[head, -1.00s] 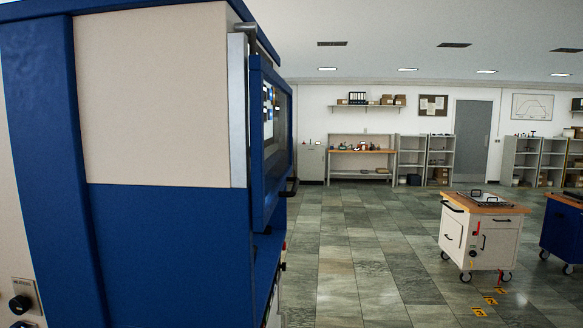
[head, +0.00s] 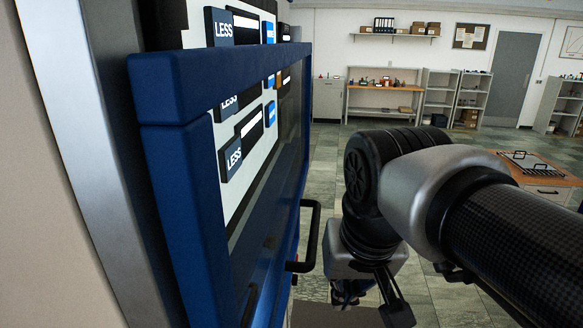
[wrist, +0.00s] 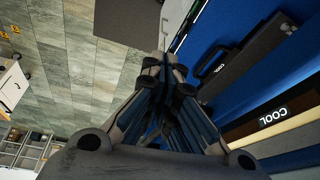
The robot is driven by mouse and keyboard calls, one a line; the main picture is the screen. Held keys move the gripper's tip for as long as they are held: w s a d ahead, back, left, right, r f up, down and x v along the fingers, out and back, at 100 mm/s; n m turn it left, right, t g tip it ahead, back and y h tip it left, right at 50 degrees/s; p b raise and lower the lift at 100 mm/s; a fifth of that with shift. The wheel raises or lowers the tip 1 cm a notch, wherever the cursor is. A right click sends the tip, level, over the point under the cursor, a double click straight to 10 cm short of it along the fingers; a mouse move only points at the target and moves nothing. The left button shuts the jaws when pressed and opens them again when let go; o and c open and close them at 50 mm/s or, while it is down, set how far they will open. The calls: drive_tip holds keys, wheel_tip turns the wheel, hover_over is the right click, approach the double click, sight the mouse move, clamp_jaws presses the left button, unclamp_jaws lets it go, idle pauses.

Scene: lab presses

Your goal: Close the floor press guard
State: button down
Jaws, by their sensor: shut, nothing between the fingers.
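The guard (head: 165,155) of the floor press is a blue frame around a clear pane, at left in the head view. Labelled panels show through the pane and above its top edge. I cannot tell how far open it stands. A black bar handle (head: 312,235) sticks out from its front, low down.
A pale metal rail (head: 85,150) runs up the press side. A wood-topped cart (head: 545,170) stands at right behind my arm. A workbench (head: 383,95) and shelves (head: 470,98) line the far wall. Tiled floor (head: 330,160) between is clear.

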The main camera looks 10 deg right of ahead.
wheel_tip(320, 180, up, 17)
drive_tip(key=m+p, duration=0.2)
drive_tip(key=p, duration=0.8)
hover_over(314, 233)
drive_tip(key=s, duration=0.5)
drive_tip(key=shift+g, duration=0.3)
drive_tip(key=x, duration=1.4)
drive_tip(key=shift+s+a, duration=0.1)
drive_tip(key=shift+f, duration=0.1)
wheel_tip(314, 233, down, 27)
drive_tip(key=b, duration=1.8)
drive_tip(key=shift+b, duration=0.4)
drive_tip(key=shift+s, duration=0.15)
